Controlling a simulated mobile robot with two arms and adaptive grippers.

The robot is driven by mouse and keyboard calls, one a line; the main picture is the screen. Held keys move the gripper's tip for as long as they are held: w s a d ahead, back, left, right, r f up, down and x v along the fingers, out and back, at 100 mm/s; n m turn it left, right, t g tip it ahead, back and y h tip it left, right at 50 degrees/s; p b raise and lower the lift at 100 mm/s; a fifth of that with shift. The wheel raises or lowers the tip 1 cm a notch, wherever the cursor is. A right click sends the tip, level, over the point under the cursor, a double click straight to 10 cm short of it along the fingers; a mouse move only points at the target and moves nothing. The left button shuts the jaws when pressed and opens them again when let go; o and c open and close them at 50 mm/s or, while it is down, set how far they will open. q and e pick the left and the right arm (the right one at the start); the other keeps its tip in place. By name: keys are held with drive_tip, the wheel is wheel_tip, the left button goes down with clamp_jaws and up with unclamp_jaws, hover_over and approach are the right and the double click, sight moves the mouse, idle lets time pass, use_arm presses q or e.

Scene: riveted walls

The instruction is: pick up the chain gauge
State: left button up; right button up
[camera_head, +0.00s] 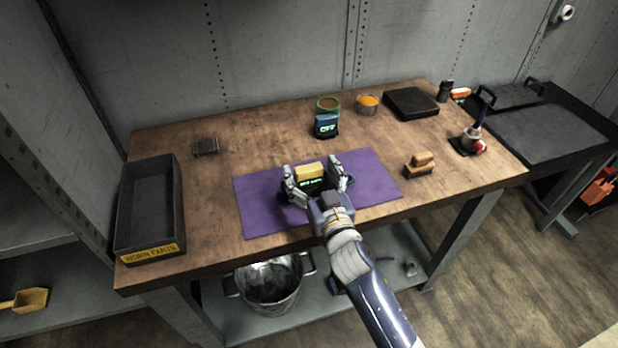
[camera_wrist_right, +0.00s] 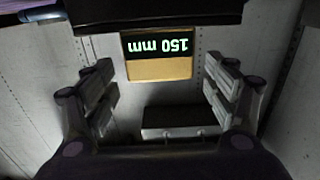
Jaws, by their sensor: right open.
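The chain gauge, as I take it, is a tan-yellow block (camera_head: 309,171) with a dark face and green lit digits, on the purple mat (camera_head: 262,212). In the right wrist view its display (camera_wrist_right: 159,46) reads 150 mm, upside down. My right gripper (camera_head: 313,168) is open, reaching in from the front, with one finger on each side of the block. In the wrist view the fingers (camera_wrist_right: 158,75) stand wide apart, and the block shows beyond and between them. Whether they touch it is not clear. My left gripper is not in view.
A small blue device (camera_head: 326,121) with a lit display stands behind the mat, near a green tin (camera_head: 328,103) and an orange-filled cup (camera_head: 367,102). A wooden brush (camera_head: 420,168) lies right of the mat. A dark tray (camera_head: 128,222) stands at left; the wood between tray and mat is mostly clear.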

drive_tip(key=shift+x, duration=1)
drive_tip(key=shift+f, duration=0.1)
drive_tip(key=c, duration=1.7)
clamp_jaws()
drive_tip(key=shift+r, duration=0.3)
